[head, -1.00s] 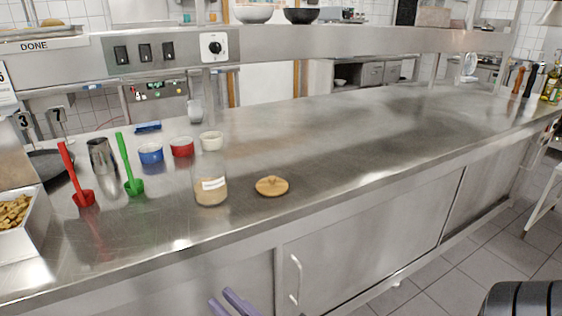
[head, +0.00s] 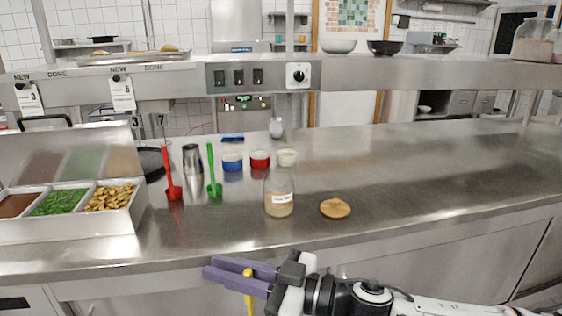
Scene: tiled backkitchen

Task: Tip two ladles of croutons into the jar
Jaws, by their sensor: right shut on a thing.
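The glass jar (head: 279,205) stands upright and uncovered on the steel counter, with a white label and tan contents in its lower part. A round wooden lid (head: 335,208) lies to its right. Croutons (head: 110,197) fill the right compartment of the steel bin at the far left. My right gripper (head: 215,269) has purple fingers and is in front of the counter's edge, below the jar in the picture. It is shut on a yellow utensil (head: 249,292) that hangs down; its lower end is cut off by the frame. My left gripper is out of view.
The steel bin (head: 75,228) also holds green and brown food. A red ladle (head: 173,186), a green ladle (head: 214,184), a metal cup (head: 192,160) and blue (head: 232,162), red (head: 260,160) and white (head: 287,157) bowls stand left of and behind the jar. The counter's right is clear.

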